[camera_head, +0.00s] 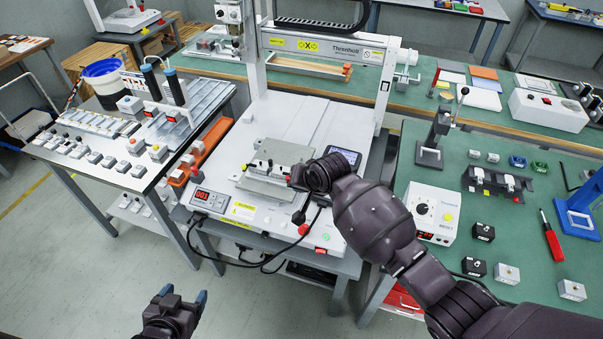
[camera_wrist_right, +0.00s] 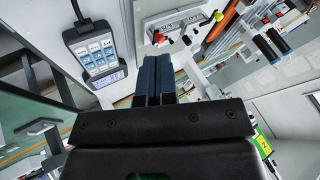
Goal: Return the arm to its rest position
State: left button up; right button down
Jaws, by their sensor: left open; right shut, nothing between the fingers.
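My left gripper (camera_head: 183,296) is low in the head view, open and empty, above the bare floor in front of the machine bench. My right arm (camera_head: 378,222) reaches in from the lower right, in front of the white gantry screwdriver machine (camera_head: 285,125). Its wrist end is near the metal fixture (camera_head: 268,180) on the machine's bed, and its fingers do not show clearly there. In the right wrist view my right gripper (camera_wrist_right: 155,62) is shut with nothing between its fingers. A grey keypad unit (camera_wrist_right: 95,50) shows to the left of its fingertips.
A side table (camera_head: 60,160) with rows of parts stands left. The right green bench (camera_head: 520,235) holds a white controller box (camera_head: 433,213), a press stand (camera_head: 430,153), small blocks, a red screwdriver (camera_head: 552,238) and a blue stand (camera_head: 578,215). A black cable (camera_head: 268,262) hangs at the machine's front. The lower-left floor is clear.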

jog(key=w+r+n+t+y, duration=0.2)
jog(key=w+r+n+t, duration=0.2)
jog(key=r, duration=0.4)
jog(key=s+d+r+t, duration=0.1)
jog(key=s+d+t, duration=0.3)
jog(key=d, duration=0.6)
jog(key=s+d+f+m+t+h, duration=0.1)
jog(key=s+d+f+h, duration=0.25)
jog(key=s+d, duration=0.4)
jog(key=s+d+f+h, duration=0.2)
jog(key=s+d+f, duration=0.2)
jog(key=s+d, duration=0.3)
jog(key=s+d+f+g+h, duration=0.1)
jog(key=s+d+f, duration=0.2)
jog(key=s, duration=0.4)
jog(key=s+d+f+m+g, duration=0.1)
jog(key=s+d+f, duration=0.3)
jog(key=s+f, duration=0.1)
jog(key=shift+s+d+f+m+g+h, duration=0.15)
jog(key=shift+s+d+m+g+h, duration=0.2)
jog(key=shift+s, duration=0.55)
